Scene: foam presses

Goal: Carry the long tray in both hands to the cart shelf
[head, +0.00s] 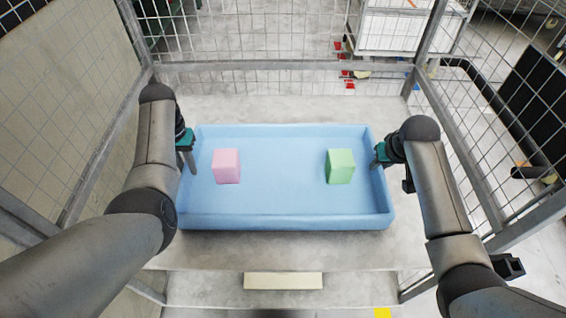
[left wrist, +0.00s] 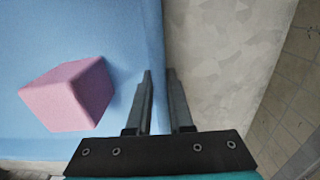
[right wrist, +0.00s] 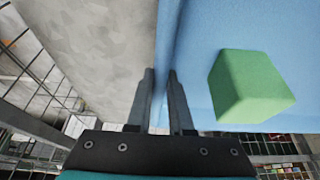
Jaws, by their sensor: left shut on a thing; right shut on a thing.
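A long light-blue tray (head: 278,219) with low walls lies in the middle of the head view, over a grey shelf. A pink block (head: 226,166) stands in its left part and a green block (head: 340,166) in its right part. My left gripper (head: 190,165) is shut on the tray's left wall; in the left wrist view its fingers (left wrist: 158,85) straddle the wall beside the pink block (left wrist: 70,95). My right gripper (head: 378,162) is shut on the right wall; in the right wrist view its fingers (right wrist: 162,85) straddle it near the green block (right wrist: 248,88). I cannot tell whether the tray touches the shelf.
The grey shelf (head: 270,108) belongs to a cart with wire mesh sides (head: 250,40) at the back, left and right. Metal posts (head: 110,130) stand close to my arms. A lower shelf with a cream block (head: 283,281) shows in front. Bare shelf shows behind the tray.

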